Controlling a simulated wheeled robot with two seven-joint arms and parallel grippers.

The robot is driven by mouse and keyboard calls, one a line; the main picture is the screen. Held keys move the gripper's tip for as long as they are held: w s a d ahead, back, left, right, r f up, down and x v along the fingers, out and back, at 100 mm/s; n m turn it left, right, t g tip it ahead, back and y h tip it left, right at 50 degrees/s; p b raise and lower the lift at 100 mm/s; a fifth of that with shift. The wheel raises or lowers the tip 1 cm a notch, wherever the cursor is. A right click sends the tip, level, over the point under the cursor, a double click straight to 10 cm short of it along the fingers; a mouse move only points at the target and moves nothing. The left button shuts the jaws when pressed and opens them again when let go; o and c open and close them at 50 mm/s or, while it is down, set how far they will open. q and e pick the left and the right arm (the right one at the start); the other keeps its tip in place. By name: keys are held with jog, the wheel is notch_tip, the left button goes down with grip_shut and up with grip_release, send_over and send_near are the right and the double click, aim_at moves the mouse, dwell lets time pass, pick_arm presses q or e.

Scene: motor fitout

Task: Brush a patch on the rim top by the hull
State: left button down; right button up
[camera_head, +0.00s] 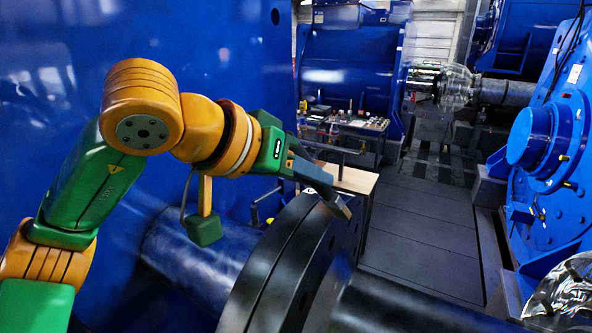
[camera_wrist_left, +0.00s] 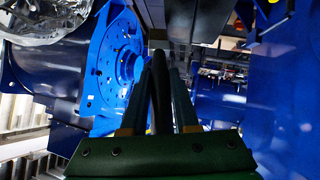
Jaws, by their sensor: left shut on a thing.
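My left gripper (camera_head: 312,174) reaches in from the left, above the dark round rim (camera_head: 285,245) of the shaft flange. It is shut on a slim dark tool, which I take to be the brush (camera_head: 344,208); its pale tip points down at the top of the rim. I cannot tell whether the tip touches the rim. In the left wrist view the brush (camera_wrist_left: 160,90) stands as a dark upright shape between the two fingers of my left gripper (camera_wrist_left: 157,105). The blue hull (camera_head: 110,45) rises behind and left of the rim. My right gripper is not in view.
A bench (camera_head: 350,180) with a tool-covered top (camera_head: 350,122) behind it stands beyond the rim. A blue machine housing (camera_head: 550,150) is at the right. A dark shaft (camera_head: 400,305) runs out from the flange to the lower right. The grey floor (camera_head: 420,220) between is clear.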

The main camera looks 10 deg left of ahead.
pick_arm(q)
jog(key=shift+s+a+f+b, duration=0.15)
jog(key=shift+s+a+b, duration=0.15)
jog(key=shift+s, duration=0.25)
jog(key=shift+w+a+p, duration=0.75)
jog(key=shift+w+a, duration=0.2)
jog(key=shift+a, duration=2.3)
jog(key=s+d, duration=0.3)
jog(key=d, duration=0.3)
jog(key=shift+s, duration=0.25)
